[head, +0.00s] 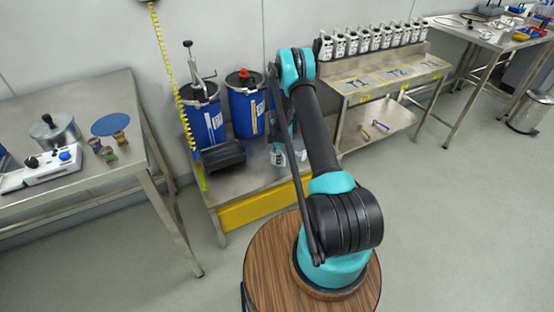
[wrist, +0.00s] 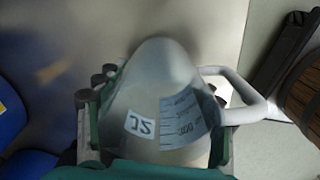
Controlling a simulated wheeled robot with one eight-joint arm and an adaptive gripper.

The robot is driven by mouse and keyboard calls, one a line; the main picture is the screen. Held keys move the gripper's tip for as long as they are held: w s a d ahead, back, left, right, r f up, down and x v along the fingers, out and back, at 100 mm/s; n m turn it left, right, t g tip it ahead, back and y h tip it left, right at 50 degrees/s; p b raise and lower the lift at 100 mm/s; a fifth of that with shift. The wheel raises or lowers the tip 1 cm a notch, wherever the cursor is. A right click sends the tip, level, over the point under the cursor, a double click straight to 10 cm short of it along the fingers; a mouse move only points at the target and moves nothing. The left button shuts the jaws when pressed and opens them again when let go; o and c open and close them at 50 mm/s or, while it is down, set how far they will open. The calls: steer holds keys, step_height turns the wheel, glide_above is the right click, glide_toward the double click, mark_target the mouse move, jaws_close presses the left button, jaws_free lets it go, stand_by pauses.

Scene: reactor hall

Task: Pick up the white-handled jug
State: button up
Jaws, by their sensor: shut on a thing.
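The jug (wrist: 165,105) is pale grey, with a white handle (wrist: 245,95) on its right side, a grey graduated scale and a white label in the wrist view. My gripper (wrist: 155,88) is shut on its body, one finger on each side, with the handle outside the fingers. In the head view my gripper (head: 284,140) is at the low steel bench (head: 225,187), right of the blue drums, and my arm hides most of the jug. I cannot tell whether the jug touches the bench.
Two blue drums (head: 203,118) (head: 246,108) stand at the back of the bench, and a black object (head: 222,156) lies in front of them. A steel table (head: 75,95) is on the left. A rack of white bottles (head: 372,40) stands on the right bench. The front right floor is clear.

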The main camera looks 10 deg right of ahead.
step_height(320, 180, up, 19)
steer(key=s+d+r+m, duration=0.1)
steer(key=s+r+m, duration=0.2)
steer(key=s+m, duration=0.55)
steer(key=s+d+r+m, duration=0.1)
steer(key=s+r+m, duration=0.3)
steer(key=s+m, duration=0.45)
steer(key=w+a+f+m, duration=0.1)
steer(key=w+f, duration=0.3)
steer(key=w, duration=0.5)
steer(key=w+a+f, duration=0.1)
steer(key=w+f, duration=0.2)
steer(key=w, duration=0.5)
step_height(320, 180, down, 20)
steer(key=shift+w+d+f, duration=0.1)
steer(key=shift+w+d, duration=0.05)
steer(key=shift+f, duration=0.1)
steer(key=o, duration=1.3)
